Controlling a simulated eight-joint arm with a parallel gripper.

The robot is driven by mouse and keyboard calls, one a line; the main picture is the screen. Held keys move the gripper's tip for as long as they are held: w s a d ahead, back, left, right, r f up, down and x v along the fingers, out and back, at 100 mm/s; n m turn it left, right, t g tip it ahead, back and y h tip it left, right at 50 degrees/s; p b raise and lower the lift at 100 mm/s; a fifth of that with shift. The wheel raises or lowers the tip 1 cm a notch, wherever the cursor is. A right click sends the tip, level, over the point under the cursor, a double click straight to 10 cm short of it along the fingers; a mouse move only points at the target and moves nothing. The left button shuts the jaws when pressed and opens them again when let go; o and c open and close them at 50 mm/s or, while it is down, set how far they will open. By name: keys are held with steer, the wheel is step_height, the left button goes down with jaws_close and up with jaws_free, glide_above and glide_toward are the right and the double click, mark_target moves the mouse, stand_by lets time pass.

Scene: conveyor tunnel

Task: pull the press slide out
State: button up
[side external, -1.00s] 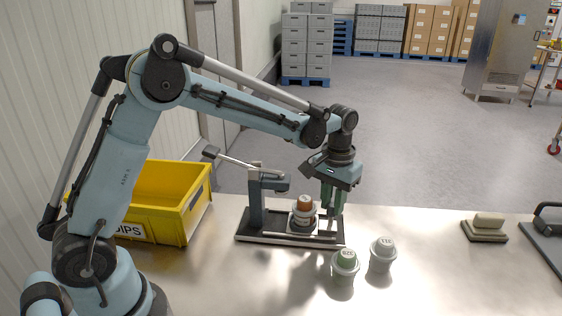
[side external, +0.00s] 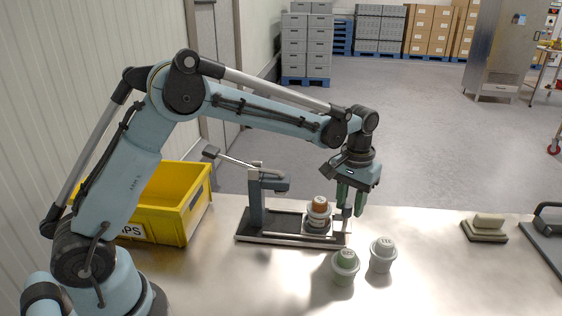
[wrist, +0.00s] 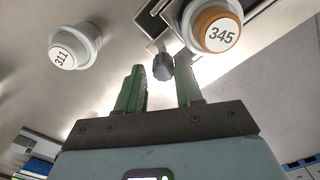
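The press (side external: 257,205) stands on the steel bench, its lever up at the left. Its slide (side external: 338,240) extends to the right from under the press head and carries a white cup with an orange cap (side external: 320,207), marked 345 in the wrist view (wrist: 220,37). The dark slide knob (wrist: 162,68) is at the slide's outer end. My gripper (side external: 352,212) is at that end, fingers pointing down. In the wrist view my fingertips (wrist: 161,64) stand apart on either side of the knob, with narrow gaps showing.
A yellow bin (side external: 190,212) is at the left. A sponge block (side external: 486,228) lies far right. The bench between is clear.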

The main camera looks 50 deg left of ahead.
step_height(320, 180, up, 12)
stand_by(0.6)
